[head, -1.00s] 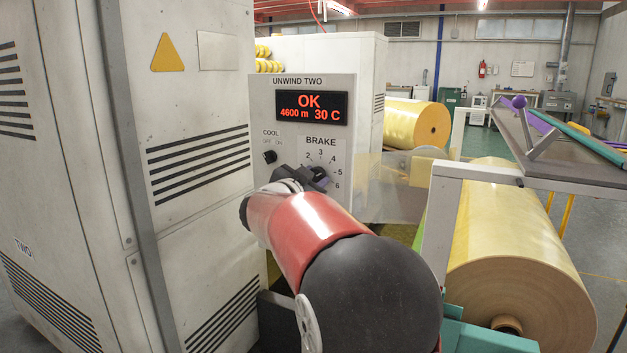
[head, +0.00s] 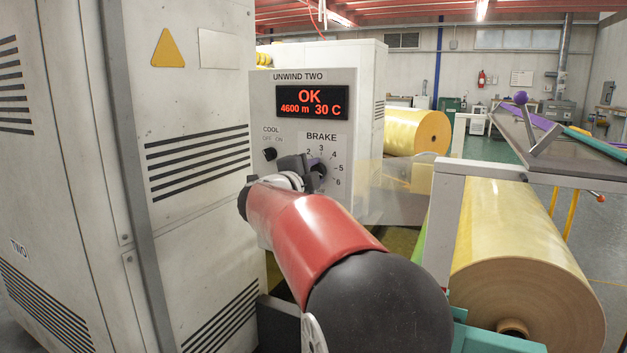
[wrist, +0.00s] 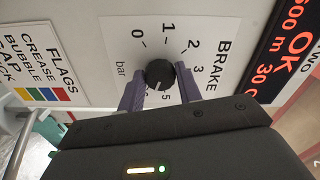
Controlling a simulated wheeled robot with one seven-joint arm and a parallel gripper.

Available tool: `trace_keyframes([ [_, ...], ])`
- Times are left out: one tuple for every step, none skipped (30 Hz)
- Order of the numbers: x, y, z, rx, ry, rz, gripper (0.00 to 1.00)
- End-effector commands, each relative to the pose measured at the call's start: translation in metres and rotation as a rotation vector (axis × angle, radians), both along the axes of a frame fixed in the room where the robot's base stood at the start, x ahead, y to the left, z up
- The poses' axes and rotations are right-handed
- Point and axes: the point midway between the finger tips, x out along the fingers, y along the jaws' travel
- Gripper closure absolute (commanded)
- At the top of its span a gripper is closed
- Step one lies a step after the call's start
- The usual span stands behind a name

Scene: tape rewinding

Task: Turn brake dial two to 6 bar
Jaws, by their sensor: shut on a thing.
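The brake dial is a round black knob (wrist: 160,74) on a white scale plate marked BRAKE, bar, on the unwind two panel (head: 364,85). In the wrist view a small white mark on the knob points down, between 5 and 6. My gripper (wrist: 161,78) is shut on the knob, one purple finger on each side. In the head view my gripper (head: 316,170) is at the plate and partly hides the knob; the 2, 3, 4, 5 and 6 marks show around it. The red display (head: 311,103) reads OK, 4600 m, 30 C.
A small COOL switch (head: 269,155) sits left of the brake plate. A flags label (wrist: 40,62) is beside the scale in the wrist view. A large yellow roll (head: 530,275) and a white frame post (head: 442,225) stand right of my arm.

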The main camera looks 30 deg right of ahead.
Motion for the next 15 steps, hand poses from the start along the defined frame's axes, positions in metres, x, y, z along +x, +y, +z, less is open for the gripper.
trace_keyframes([
  [-0.0001, 0.0000, -0.0030, 0.019, -0.021, 0.000, 0.88],
  [0.0000, 0.0000, -0.0028, 0.029, -0.034, 0.000, 0.88],
  [0.0001, 0.0001, -0.0025, 0.041, -0.051, 0.000, 0.88],
  [0.0001, 0.0002, -0.0024, 0.051, -0.063, 0.000, 0.88],
  [0.0001, 0.0002, -0.0022, 0.058, -0.073, 0.000, 0.88],
  [0.0001, 0.0002, -0.0021, 0.069, -0.086, 0.001, 0.88],
  [0.0001, 0.0002, -0.0020, 0.076, -0.094, 0.001, 0.88],
  [0.0001, 0.0002, -0.0020, 0.082, -0.101, 0.001, 0.88],
  [0.0001, 0.0003, -0.0019, 0.089, -0.111, 0.001, 0.88],
  [0.0001, 0.0003, -0.0019, 0.094, -0.117, 0.001, 0.88],
  [0.0001, 0.0003, -0.0018, 0.098, -0.121, 0.000, 0.88],
  [0.0001, 0.0003, -0.0018, 0.103, -0.127, 0.000, 0.88],
  [0.0001, 0.0003, -0.0018, 0.105, -0.130, 0.000, 0.88],
  [0.0001, 0.0004, -0.0017, 0.107, -0.132, 0.000, 0.88],
  [0.0001, 0.0004, -0.0016, 0.110, -0.135, 0.000, 0.88],
])
